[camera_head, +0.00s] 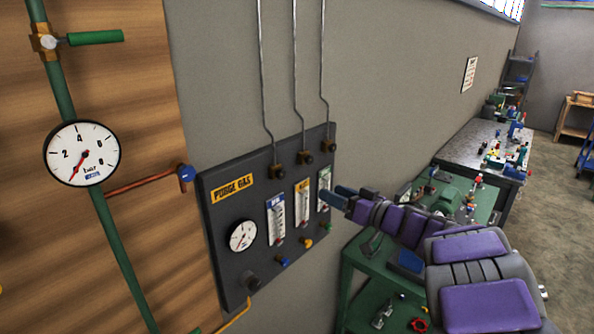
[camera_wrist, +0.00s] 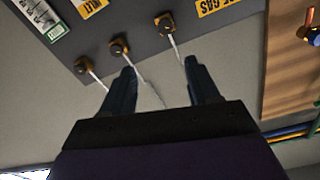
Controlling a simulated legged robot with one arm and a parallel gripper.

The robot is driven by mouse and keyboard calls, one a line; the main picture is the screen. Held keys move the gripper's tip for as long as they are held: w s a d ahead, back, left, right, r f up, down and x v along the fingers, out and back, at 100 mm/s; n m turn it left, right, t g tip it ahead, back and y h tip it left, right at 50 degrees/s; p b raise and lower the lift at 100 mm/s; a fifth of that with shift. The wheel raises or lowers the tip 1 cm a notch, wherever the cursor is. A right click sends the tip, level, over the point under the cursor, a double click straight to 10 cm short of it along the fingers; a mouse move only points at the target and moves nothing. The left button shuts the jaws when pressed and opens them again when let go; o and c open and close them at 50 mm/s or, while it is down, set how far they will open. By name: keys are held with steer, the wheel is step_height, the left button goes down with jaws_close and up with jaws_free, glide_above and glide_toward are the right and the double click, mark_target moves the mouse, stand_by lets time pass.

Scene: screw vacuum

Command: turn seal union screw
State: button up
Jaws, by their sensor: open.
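No part in view can be told for sure as the seal union screw. A dark panel (camera_head: 215,230) marked PURGE GAS is on the wall, with three brass-coloured fittings along its top edge, such as the left one (camera_head: 277,171). Thin metal tubes rise from them. My gripper (camera_head: 331,195) is in front of the panel's right side and hides part of the right flow meter. In the wrist view my gripper (camera_wrist: 159,66) is open and empty. Its fingers point toward the fittings, with the middle fitting (camera_wrist: 119,46) and another fitting (camera_wrist: 165,22) beyond the tips.
A round pressure gauge (camera_head: 81,153) and green pipe (camera_head: 125,258) are on the wooden board at left. A copper pipe (camera_head: 145,183) with a blue knob reaches toward the panel. A green cart (camera_head: 362,262) with tools stands below my arm. Workbenches stand farther right.

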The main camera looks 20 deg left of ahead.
mark_target(283, 174)
steer(key=x, duration=0.6)
steer(key=s+x, duration=0.1)
steer(key=x, duration=1.1)
steer(key=shift+a+f, duration=0.2)
steer(key=shift+a, duration=0.3)
steer(key=shift+d, duration=0.1)
steer(key=shift+d+r, duration=0.1)
steer(key=shift+d, duration=0.05)
steer(key=shift+s, duration=0.1)
steer(key=shift+c, duration=0.8)
steer(key=c, duration=0.9)
steer(key=shift+n+p, duration=0.3)
steer(key=shift+p, duration=0.1)
